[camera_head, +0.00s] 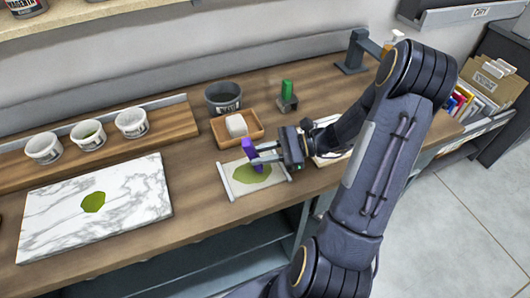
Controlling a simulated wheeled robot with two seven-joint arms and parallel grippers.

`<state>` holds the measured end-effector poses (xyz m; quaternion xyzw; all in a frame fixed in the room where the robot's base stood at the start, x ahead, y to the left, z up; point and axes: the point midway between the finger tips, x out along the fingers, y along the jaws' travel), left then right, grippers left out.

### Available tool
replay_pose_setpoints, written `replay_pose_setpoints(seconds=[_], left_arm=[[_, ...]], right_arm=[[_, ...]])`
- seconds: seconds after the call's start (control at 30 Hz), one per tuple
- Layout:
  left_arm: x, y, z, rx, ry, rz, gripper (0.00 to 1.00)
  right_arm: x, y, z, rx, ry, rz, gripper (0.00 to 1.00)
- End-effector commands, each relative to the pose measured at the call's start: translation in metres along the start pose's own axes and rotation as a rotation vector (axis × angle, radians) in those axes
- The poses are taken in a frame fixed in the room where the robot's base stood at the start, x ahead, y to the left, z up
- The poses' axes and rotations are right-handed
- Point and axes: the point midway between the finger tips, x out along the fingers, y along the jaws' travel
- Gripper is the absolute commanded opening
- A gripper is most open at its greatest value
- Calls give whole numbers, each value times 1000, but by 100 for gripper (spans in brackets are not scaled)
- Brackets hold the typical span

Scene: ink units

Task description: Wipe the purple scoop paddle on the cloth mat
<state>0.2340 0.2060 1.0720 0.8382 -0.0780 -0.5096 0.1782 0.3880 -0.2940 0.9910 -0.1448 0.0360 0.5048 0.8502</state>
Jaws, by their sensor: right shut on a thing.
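The purple scoop paddle (248,147) is held in my right gripper (263,157), which is shut on it. The paddle is over the cloth mat (238,188), and its lower end appears to meet the mat, though I cannot tell contact for sure. The mat is pale with a rod along each side and bears an olive-green smear (247,175). My right arm comes in from the right and hides the bench behind it. My left gripper is not in view.
A marble slab (130,215) with a green blob lies at left. Several white cups (88,135) stand on a wooden riser behind it. A wooden tray (218,131) with a white block, a dark bowl (222,96) and a green-handled item (287,90) stand behind the mat.

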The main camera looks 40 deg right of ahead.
Motion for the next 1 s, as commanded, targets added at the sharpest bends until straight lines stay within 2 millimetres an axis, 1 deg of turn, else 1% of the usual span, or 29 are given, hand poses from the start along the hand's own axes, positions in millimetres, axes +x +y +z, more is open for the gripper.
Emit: replay_pose_setpoints(seconds=[0.23,0.83,1.0], left_arm=[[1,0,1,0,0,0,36],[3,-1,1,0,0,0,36],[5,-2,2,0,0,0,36]], right_arm=[[14,4,3,2,-1,3,0],[36,9,10,0,-1,2,0],[46,12,12,0,-2,3,0]])
